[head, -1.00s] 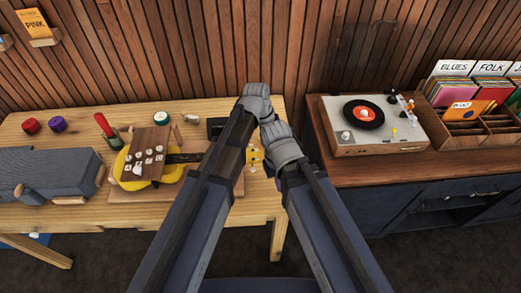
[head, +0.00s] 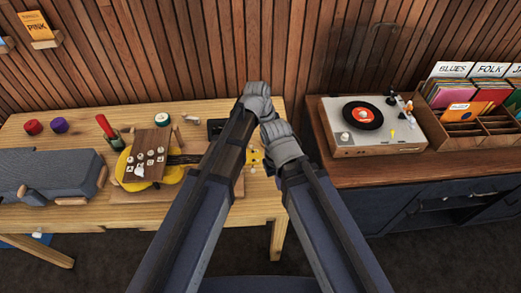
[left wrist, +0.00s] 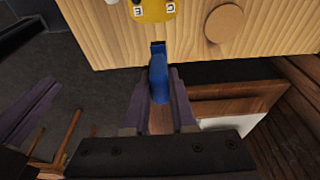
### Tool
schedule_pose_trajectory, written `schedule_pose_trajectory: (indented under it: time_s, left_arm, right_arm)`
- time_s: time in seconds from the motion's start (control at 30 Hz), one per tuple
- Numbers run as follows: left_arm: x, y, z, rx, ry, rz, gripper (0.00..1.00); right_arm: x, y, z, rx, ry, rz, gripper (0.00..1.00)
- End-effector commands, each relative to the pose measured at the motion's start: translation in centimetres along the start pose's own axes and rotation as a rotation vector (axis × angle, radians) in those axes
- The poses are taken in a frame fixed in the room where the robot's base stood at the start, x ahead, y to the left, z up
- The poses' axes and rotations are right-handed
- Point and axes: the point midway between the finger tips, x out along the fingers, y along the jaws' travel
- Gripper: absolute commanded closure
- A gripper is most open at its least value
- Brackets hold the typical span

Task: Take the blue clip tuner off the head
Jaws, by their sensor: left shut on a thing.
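The blue clip tuner (left wrist: 158,80) is between the two dark fingers of my left gripper (left wrist: 160,90) in the left wrist view. The gripper is shut on it. The yellow head (left wrist: 155,9), with small letter labels, shows at the top edge; bare wood separates it from the tuner in the picture. In the head view, part of the yellow head (head: 255,158) shows between my arms, at the end of the ukulele's dark neck (head: 185,159). My arms hide both grippers and the tuner there. A purple finger-like part (left wrist: 28,105) at left may be my right gripper; its opening is unclear.
The yellow ukulele body (head: 172,176) lies on the wooden table (head: 60,220), partly under a brown panel with white knobs (head: 150,142). A turntable (head: 372,125) and record crate (head: 475,125) stand on the right cabinet, beyond a gap.

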Motion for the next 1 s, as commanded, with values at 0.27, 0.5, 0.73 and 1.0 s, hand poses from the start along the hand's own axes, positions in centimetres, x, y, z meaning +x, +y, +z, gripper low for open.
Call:
schedule_pose_trajectory:
  time_s: [0.27, 0.5, 0.73, 1.0]
  left_arm:
    - [-0.9, 0.0, -0.2, 0.000, 0.000, 0.000, 1.00]
    - [-1.6, 0.0, -0.4, 0.000, 0.000, 0.000, 1.00]
    - [-2.2, 0.0, -0.6, 0.000, 0.000, 0.000, 1.00]
    - [-3.0, 0.0, -0.8, 0.000, 0.000, 0.000, 1.00]
  right_arm:
    - [-1.0, 0.1, 0.1, 0.000, 0.000, 0.000, 1.00]
    - [-1.6, 0.2, 0.1, 0.000, 0.000, 0.000, 1.00]
    - [-2.3, 0.2, 0.1, 0.000, 0.000, 0.000, 1.00]
    - [-3.0, 0.3, 0.2, -0.001, 0.000, 0.000, 1.00]
